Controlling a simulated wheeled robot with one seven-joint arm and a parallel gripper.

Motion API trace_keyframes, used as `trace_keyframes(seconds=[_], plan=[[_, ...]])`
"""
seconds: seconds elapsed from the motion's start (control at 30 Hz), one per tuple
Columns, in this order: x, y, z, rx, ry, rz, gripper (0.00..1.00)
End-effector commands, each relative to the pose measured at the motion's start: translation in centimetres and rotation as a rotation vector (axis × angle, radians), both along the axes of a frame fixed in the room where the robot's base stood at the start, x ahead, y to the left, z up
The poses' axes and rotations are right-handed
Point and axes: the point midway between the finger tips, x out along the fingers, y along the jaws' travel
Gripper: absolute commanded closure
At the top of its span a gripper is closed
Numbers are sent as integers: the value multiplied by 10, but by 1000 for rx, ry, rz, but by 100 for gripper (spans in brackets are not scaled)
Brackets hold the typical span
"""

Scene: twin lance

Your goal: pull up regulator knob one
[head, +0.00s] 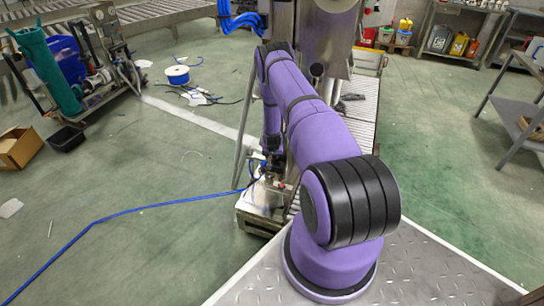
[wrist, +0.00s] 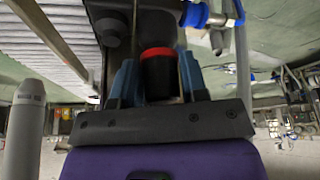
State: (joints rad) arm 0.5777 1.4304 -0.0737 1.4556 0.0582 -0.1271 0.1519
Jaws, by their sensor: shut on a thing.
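In the wrist view a black regulator knob (wrist: 158,75) with a red ring around its far end sits between the blue fingers of my gripper (wrist: 158,62). The gripper is shut on the knob, one finger on each side. I cannot tell from this view whether the knob is raised. In the head view my purple arm covers much of the machine (head: 258,210), and neither my gripper nor the knob can be made out there.
Beside the knob are a dark round part (wrist: 110,32) and a blue hose fitting (wrist: 196,15). A blue hose (head: 140,209) runs across the floor to the machine. A cart with a green cylinder (head: 48,70) stands at the left.

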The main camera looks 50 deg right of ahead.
Motion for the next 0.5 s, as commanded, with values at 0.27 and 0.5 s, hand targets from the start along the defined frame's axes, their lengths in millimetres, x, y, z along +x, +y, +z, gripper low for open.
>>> trace_keyframes(seconds=[0.27,0.5], plan=[[1,-1,2,-2,-2,-1,33],[0,1,6,-1,-2,-1,33]])
